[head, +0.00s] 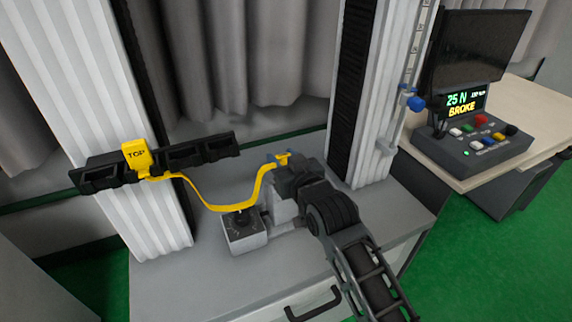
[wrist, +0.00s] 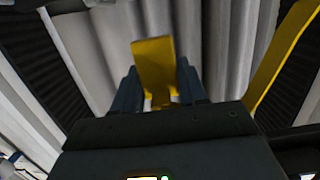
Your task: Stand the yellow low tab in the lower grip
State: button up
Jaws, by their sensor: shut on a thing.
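The yellow low tab (head: 283,156) is held in my gripper (head: 290,160), raised above and to the right of the lower grip. In the wrist view the tab (wrist: 153,62) sticks up between the two dark fingers (wrist: 158,92), which are shut on it. The lower grip (head: 243,232) is a small grey block with a dark top on the tower's base. A yellow strap (head: 200,198) runs from the tab, sags past the top of the lower grip, and rises to the yellow TOP tab (head: 137,156). I cannot tell whether the strap touches the lower grip.
The TOP tab sits at a black crossbar (head: 200,150) between two pale columns (head: 110,100). The grey base cabinet (head: 270,280) is mostly clear in front. At the right, a control box (head: 483,150) with coloured buttons reads "25 N" and "BROKE" on a desk.

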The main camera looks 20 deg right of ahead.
jog(key=shift+f+b, duration=1.6)
jog(key=shift+f, duration=1.15)
jog(key=o, duration=1.1)
jog(key=shift+s+r, duration=0.2)
jog(key=shift+s, duration=1.1)
jog(key=shift+s+r, duration=0.15)
jog(key=shift+s, duration=1.15)
jog(key=shift+s+r, duration=0.2)
jog(key=shift+s, duration=1.1)
